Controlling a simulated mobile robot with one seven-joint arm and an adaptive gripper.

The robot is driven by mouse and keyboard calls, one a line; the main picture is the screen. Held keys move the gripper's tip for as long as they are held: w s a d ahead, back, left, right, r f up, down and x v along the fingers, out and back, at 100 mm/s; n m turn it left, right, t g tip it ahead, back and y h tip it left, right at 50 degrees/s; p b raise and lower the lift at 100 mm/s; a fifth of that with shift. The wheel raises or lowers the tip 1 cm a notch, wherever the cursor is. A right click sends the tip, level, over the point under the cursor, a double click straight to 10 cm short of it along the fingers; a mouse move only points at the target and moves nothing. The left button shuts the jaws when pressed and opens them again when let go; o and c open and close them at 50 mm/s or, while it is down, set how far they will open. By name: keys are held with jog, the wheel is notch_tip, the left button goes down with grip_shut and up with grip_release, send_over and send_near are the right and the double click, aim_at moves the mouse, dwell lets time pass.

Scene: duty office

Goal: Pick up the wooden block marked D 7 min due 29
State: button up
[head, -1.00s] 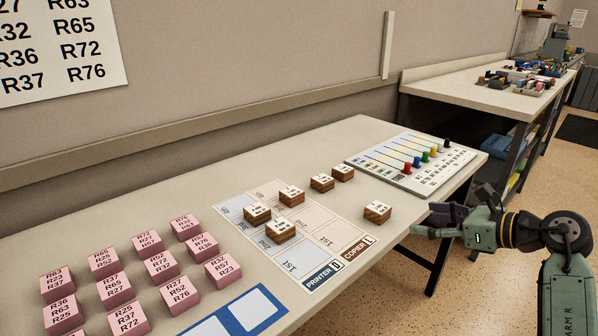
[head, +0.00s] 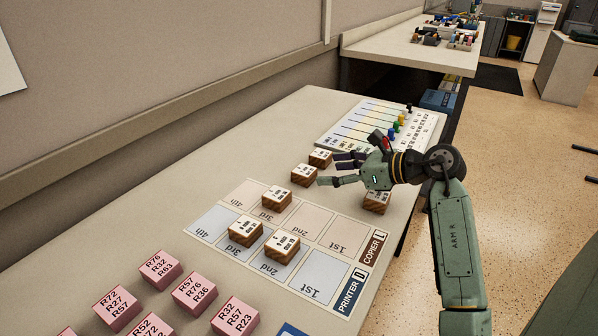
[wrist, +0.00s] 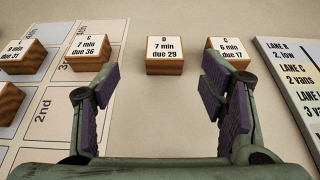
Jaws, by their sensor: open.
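The wooden block marked D 7 min due 29 (wrist: 165,55) has a white top label and brown sides. It stands on the bare table, centred ahead of my gripper (wrist: 160,84) in the wrist view, apart from both fingers. In the head view this block (head: 304,175) lies just left of my gripper (head: 336,171). My gripper is open and empty, its fingers pointing at the block. A block marked 7 min due 36 (wrist: 91,52) stands left of it on the mat, and one marked 6 min due 17 (wrist: 228,55) stands to its right, partly behind the right finger.
The printed printer and copier mat (head: 215,222) holds several wooden blocks. Another block (head: 376,203) sits under my wrist near the front edge. The lane board with coloured pegs (head: 362,124) lies at the far end. Pink blocks (head: 161,268) stand at the near left.

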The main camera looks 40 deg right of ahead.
aim_at(302, 169)
jog(key=x, duration=0.3)
jog(key=shift+w+a+p, duration=0.1)
jog(key=shift+w+p, duration=0.1)
jog(key=shift+p, duration=0.2)
jog(key=x, duration=0.1)
jog(key=p+x, duration=0.1)
jog(key=x, duration=0.1)
jog(key=p+x, duration=0.1)
jog(key=x, duration=0.1)
jog(key=shift+w+d+r, duration=0.1)
jog(key=shift+w+d, duration=0.1)
jog(key=shift+w, duration=0.1)
jog(key=c, duration=1.2)
